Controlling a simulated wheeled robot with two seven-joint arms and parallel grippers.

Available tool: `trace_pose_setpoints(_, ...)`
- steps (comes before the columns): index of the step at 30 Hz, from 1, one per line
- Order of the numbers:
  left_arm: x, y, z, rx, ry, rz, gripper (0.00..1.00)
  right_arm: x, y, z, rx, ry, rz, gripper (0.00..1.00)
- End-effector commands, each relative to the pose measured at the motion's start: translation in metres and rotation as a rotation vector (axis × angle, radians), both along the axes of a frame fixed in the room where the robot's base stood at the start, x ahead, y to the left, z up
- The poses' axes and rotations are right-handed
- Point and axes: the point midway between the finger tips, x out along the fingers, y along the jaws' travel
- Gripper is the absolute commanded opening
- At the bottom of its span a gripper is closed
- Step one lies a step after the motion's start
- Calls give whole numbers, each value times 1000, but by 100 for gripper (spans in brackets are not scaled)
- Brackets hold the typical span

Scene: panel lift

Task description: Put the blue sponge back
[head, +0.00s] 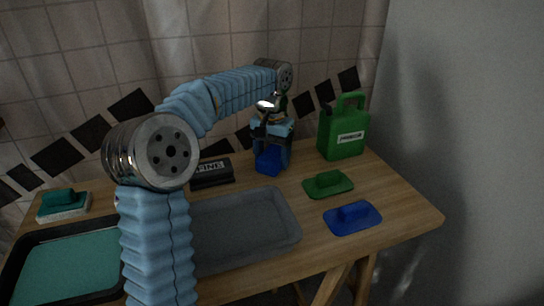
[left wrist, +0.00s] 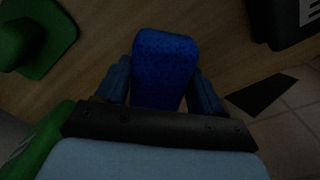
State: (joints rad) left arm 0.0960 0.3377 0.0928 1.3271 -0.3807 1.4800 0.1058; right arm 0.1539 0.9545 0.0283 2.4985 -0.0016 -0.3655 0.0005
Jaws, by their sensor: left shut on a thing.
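The blue sponge (head: 268,160) is a small speckled blue block, held upright at the back of the wooden table. My left gripper (head: 270,143) points down and is shut on it. In the left wrist view the sponge (left wrist: 164,68) sits between the two fingers (left wrist: 162,92). I cannot tell whether its lower end touches the table. A flat blue plate with a raised blue block (head: 352,216) lies at the table's front right, apart from the gripper. My right gripper is not in view.
A green flat piece with a raised block (head: 328,184) and a green canister (head: 343,133) stand to the right. A black labelled box (head: 211,172) is left of the sponge. A grey tray (head: 245,226), a teal-filled tray (head: 68,268) and a teal block on a pale base (head: 63,204) lie further left.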

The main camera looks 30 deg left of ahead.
Motion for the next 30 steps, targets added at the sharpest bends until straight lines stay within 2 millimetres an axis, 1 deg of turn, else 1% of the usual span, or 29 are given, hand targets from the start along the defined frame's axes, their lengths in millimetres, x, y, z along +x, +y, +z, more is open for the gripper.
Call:
trace_pose_setpoints(6,0,0,-1,0,1,0,36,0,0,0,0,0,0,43)
trace_pose_setpoints(7,0,0,0,0,1,0,70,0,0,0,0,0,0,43)
trace_pose_setpoints(11,0,0,0,1,1,0,90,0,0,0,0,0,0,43)
trace_pose_setpoints(12,0,0,0,1,1,0,93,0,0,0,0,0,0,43)
trace_pose_setpoints(19,0,0,0,1,1,0,93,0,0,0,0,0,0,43)
trace_pose_setpoints(23,0,0,9,1,0,0,93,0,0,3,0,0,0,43)
trace_pose_setpoints(26,0,0,27,1,-2,0,93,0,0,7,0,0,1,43)
trace_pose_setpoints(30,1,-1,61,1,-2,-1,93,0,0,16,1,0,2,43)
